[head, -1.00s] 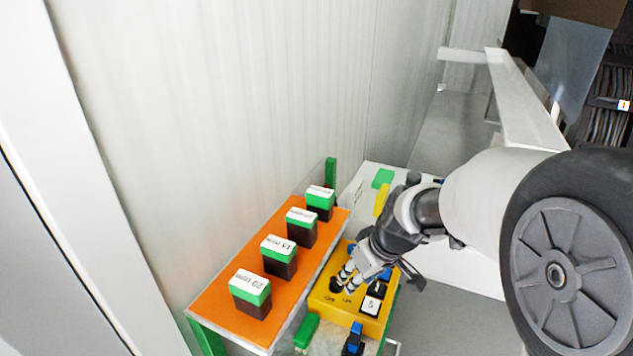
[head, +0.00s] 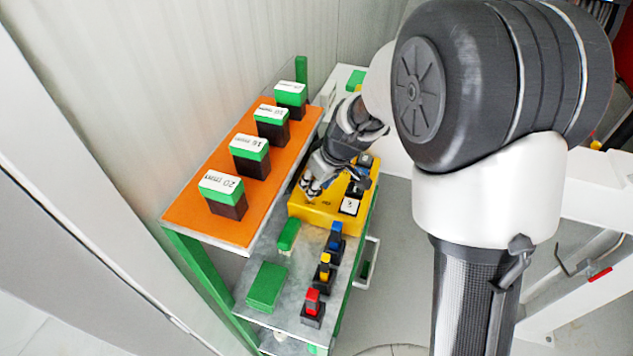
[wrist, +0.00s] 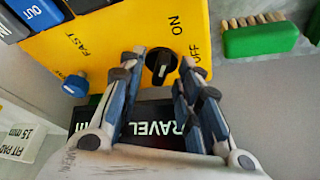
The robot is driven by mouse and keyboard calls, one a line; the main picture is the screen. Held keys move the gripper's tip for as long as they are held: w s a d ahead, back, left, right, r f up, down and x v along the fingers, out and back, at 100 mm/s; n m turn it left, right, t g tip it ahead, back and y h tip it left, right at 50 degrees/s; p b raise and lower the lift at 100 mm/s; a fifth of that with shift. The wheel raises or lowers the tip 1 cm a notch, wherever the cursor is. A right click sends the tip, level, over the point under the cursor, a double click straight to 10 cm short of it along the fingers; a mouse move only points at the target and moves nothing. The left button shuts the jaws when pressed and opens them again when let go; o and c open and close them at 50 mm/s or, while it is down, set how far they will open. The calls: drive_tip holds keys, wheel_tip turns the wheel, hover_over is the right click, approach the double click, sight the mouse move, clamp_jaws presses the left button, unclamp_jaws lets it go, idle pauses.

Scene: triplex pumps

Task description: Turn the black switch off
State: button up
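The black switch (wrist: 161,62) is a round knob on the yellow control box (wrist: 120,35), with "ON" and "OFF" printed to its right in the wrist view. A small white mark shows near the knob's lower edge. My gripper (wrist: 160,68) is open, with one finger on each side of the knob. I cannot tell whether the fingers touch it. In the head view, my gripper (head: 309,187) reaches down to the left part of the yellow box (head: 325,217), and largely hides the switch there.
A blue knob (wrist: 75,86) sits beside "FAST" on the box. A green brush (wrist: 260,38) lies nearby. An orange shelf (head: 190,215) with several green-topped black blocks stands left of the gripper. Blue, yellow and red-topped pieces (head: 312,308) stand on the grey shelf in front.

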drive_tip(key=shift+c, duration=0.2)
clamp_jaws()
drive_tip(key=shift+s, duration=0.1)
drive_tip(key=shift+r+m+p, duration=0.1)
drive_tip(key=shift+m+p, duration=0.3)
drive_tip(key=shift+p, duration=0.05)
drive_tip(key=shift+m+h+p, duration=0.3)
drive_tip(key=shift+m, duration=0.1)
drive_tip(key=shift+o, duration=0.2)
unclamp_jaws()
drive_tip(key=shift+f+b, duration=0.2)
drive_tip(key=shift+b, duration=0.2)
